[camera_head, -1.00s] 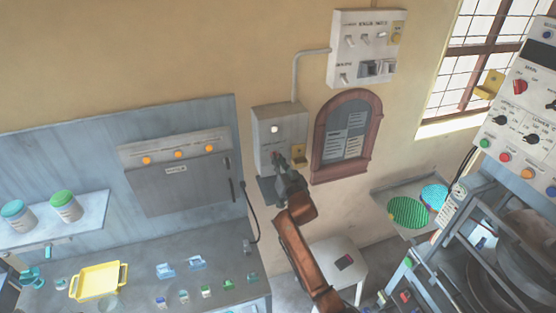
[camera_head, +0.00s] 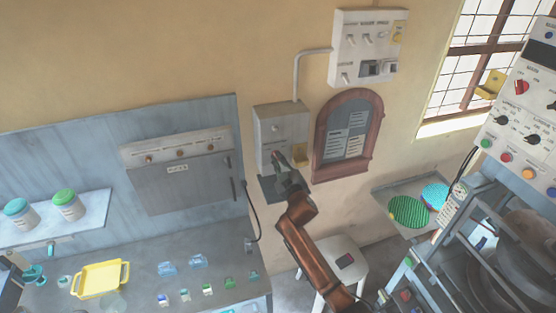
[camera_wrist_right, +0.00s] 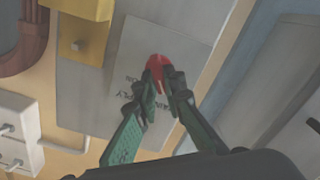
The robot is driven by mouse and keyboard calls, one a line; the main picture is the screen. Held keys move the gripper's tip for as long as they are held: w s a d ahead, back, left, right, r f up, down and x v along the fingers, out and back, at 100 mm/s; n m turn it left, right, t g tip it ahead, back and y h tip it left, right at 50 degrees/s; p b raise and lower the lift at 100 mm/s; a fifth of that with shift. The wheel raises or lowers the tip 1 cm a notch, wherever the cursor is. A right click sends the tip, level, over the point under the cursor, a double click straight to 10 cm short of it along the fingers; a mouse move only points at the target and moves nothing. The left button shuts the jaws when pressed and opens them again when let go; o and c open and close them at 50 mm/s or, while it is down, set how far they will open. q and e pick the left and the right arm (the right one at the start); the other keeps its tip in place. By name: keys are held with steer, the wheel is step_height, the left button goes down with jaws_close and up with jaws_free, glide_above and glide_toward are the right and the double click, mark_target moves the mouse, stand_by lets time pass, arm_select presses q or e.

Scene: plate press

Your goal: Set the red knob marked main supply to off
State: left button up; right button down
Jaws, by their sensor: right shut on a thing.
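The red knob (camera_wrist_right: 157,64) sits on a pale plate on the front of a grey wall box (camera_head: 268,140). Small printed lettering, too blurred to read fully, shows beside it in the right wrist view. My right gripper (camera_wrist_right: 160,88) is shut on the knob, with a green-padded finger on each side. In the head view the right gripper (camera_head: 279,164) reaches up to the lower front of the box and mostly hides the knob. My left gripper is not identifiable in view.
An arched notice board (camera_head: 346,140) hangs to the right. A switch panel (camera_head: 367,48) is above, joined by a conduit. A grey oven-like cabinet (camera_head: 180,175) stands left.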

steer(key=shift+f+n, duration=0.1)
steer(key=shift+n, duration=1)
steer(key=c, duration=2)
jaws_free()
steer(key=shift+a, duration=0.1)
steer(key=v, duration=1.2)
